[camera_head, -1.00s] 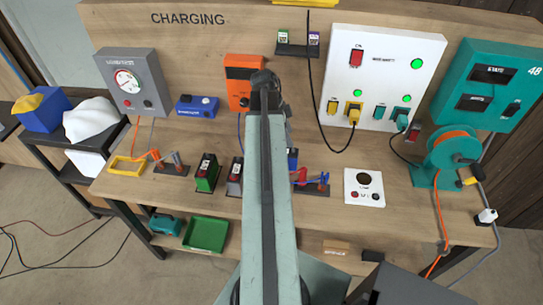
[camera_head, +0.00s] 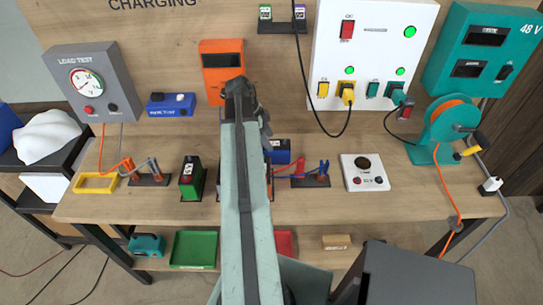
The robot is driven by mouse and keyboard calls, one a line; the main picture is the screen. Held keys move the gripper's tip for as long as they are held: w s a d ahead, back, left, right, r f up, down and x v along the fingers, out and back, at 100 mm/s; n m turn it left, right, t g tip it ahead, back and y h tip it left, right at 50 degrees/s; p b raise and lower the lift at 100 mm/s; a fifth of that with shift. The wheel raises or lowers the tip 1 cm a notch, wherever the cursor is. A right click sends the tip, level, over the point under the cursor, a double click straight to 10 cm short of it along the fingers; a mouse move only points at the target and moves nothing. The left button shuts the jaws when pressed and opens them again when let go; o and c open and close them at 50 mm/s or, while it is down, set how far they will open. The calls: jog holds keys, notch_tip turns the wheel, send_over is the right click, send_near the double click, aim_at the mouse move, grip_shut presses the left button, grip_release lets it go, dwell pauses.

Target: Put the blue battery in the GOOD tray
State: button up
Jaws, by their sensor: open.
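A blue battery (camera_head: 280,152) stands on the bench just right of my arm, partly hidden by it. A green tray (camera_head: 194,250) lies on the lower shelf, left of my arm. A red tray (camera_head: 285,243) shows on that shelf to the right, partly covered by my arm. No GOOD label is readable on either tray. My arm rises up the middle of the view and bends near the orange meter. A little of its far link shows left of the blue battery, but my gripper's fingers are hidden behind the arm.
A green battery (camera_head: 191,175) stands left of my arm. Red and blue clamps (camera_head: 312,174) and a white panel with a dial (camera_head: 364,173) are to the right. A black cable (camera_head: 325,133) hangs from above. A dark grey box (camera_head: 415,275) stands at front right.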

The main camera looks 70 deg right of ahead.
jog(key=b+x, duration=0.2)
jog(key=x, duration=0.1)
jog(key=b+x, duration=0.2)
jog(key=x, duration=0.1)
jog(key=shift+a+b, duration=0.2)
jog(key=shift+b, duration=0.15)
jog(key=shift+r, duration=0.15)
jog(key=shift+c, duration=0.3)
grip_shut()
